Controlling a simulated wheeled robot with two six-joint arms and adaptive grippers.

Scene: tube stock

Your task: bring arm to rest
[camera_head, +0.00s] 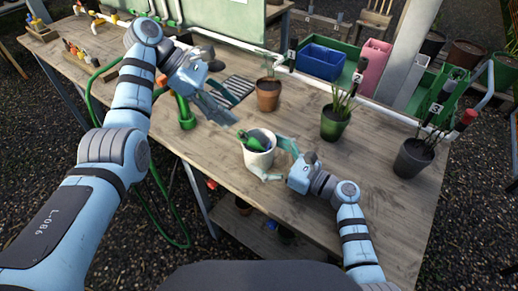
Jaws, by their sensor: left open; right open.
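My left gripper (228,108) is open and empty above the table, with its fingers pointing right and down. It is up and left of a white pot (257,158). My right gripper (277,160) is open at the right side of that pot, one finger near its upper right edge and one near its lower right. I cannot tell whether the fingers touch the pot. A green object (253,143) and something blue sit inside the pot.
A terracotta pot (268,97), a green pot (334,125) and a dark pot (411,160) with plants stand on the table. A blue bin (320,63) and a pink bin (372,66) line the back.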

